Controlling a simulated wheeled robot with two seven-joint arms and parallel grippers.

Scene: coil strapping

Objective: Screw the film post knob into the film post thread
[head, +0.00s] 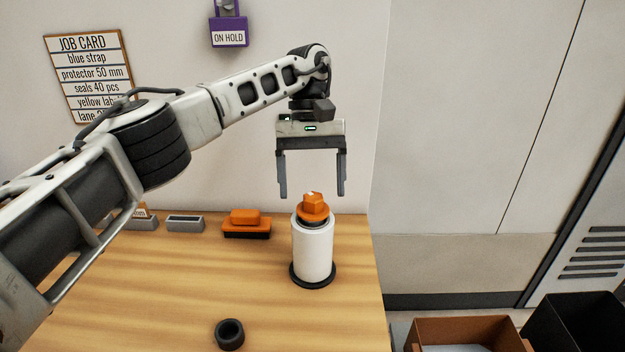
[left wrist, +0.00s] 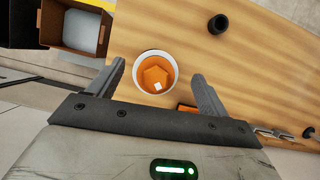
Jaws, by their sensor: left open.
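The orange film post knob (head: 313,206) sits on top of the white film post (head: 313,250), which stands upright on a dark round base on the wooden table. The thread itself is hidden under the knob. In the left wrist view the knob (left wrist: 155,75) shows inside the white rim, with a small white mark on it. My left gripper (head: 312,192) is open and points down above the knob, its fingers apart to either side and not touching it. In the left wrist view the knob lies between the fingers, a little beyond them. My right gripper is not in view.
A dark ring (head: 230,334) lies at the table's front. An orange brush-like block (head: 246,223) and small grey holders (head: 185,223) stand at the back left. Brown (head: 465,334) and black (head: 578,322) bins are right of the table. The wall is close behind.

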